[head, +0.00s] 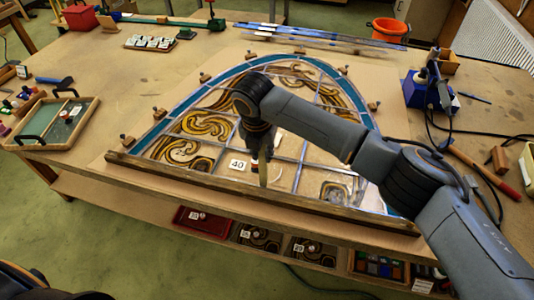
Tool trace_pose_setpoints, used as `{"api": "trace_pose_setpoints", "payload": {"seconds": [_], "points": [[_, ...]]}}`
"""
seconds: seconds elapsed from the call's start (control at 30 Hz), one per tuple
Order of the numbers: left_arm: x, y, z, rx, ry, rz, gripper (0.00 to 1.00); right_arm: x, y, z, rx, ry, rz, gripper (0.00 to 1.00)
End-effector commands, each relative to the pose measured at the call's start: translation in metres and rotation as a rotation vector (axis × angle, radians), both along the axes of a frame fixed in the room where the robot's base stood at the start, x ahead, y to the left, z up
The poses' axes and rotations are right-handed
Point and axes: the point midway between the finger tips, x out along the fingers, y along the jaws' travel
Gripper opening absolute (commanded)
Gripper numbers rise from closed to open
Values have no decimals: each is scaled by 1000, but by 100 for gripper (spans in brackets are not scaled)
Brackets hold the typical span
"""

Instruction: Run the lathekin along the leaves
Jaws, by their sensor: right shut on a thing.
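The leaded panel (289,147) lies on a board on the workbench, an arched window shape with a blue border, brown swirled pieces and clear panes between grey lead leaves. My right gripper (261,154) is over the panel's lower middle and points down. It is shut on the lathekin (263,175), a pale slim tool held about upright. The lathekin's tip is close to a lead leaf near the lower edge; I cannot tell if it touches. My right forearm hides part of the panel's right side. My left gripper is not in view.
A wooden batten (250,192) runs along the panel's front edge, and several wooden blocks stand around the arch. A tray (55,122) is at left. A blue soldering station (428,92) with cables and a red-handled hammer (487,172) are at right.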

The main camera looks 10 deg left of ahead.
Motion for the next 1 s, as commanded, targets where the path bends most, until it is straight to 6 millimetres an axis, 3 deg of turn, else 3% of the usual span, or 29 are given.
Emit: {"api": "trace_pose_setpoints", "payload": {"seconds": [1.0], "points": [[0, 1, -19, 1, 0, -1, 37, 1, 50, -1, 1, 0, 1, 0]]}}
